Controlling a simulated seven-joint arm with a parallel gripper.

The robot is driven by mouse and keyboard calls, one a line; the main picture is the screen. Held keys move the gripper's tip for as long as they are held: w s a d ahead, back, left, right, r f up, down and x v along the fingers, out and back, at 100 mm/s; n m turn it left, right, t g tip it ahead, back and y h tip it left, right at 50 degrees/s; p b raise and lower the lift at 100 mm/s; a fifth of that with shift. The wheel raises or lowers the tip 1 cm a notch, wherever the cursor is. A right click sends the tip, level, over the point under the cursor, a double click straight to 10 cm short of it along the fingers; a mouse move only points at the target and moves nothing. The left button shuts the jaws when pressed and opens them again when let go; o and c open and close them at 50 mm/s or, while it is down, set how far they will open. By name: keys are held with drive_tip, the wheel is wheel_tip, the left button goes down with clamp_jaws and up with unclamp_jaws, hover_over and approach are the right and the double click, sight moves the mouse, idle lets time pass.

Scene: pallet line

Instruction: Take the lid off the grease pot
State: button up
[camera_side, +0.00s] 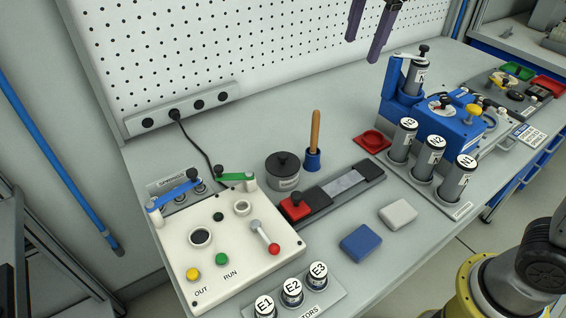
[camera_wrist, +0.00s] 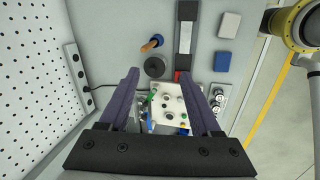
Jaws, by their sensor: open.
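The grease pot (camera_side: 284,182) is a short, dark grey round pot with a pale label, standing upright on the bench in the middle of the side view. Its dark lid (camera_side: 280,163) with a small knob on top is on it. In the wrist view the lid (camera_wrist: 155,67) shows from above as a dark disc, between and slightly beyond my fingers. My gripper (camera_side: 362,50), with two purple fingers, is open and empty, high above the bench at the top of the side view, well apart from the pot.
A wooden-handled brush in a blue holder (camera_side: 313,158) stands close right of the pot. A dark rail with a red block (camera_side: 295,207) lies in front. The white control panel (camera_side: 216,245) with levers is front left. A pegboard (camera_side: 250,45) rises behind; a black cable runs left of the pot.

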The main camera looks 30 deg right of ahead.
drive_tip(key=w+a+f+n+g, duration=0.1)
drive_tip(key=w+a+f+n, duration=0.1)
drive_tip(key=w+a+f, duration=0.5)
drive_tip(key=n+g, duration=0.1)
approach(283, 154)
drive_tip(key=shift+h, duration=0.4)
drive_tip(key=f, duration=0.8)
drive_tip(key=shift+w+d+f, duration=0.1)
drive_tip(key=shift+w+f, duration=0.1)
drive_tip(key=shift+f, duration=0.05)
clamp_jaws()
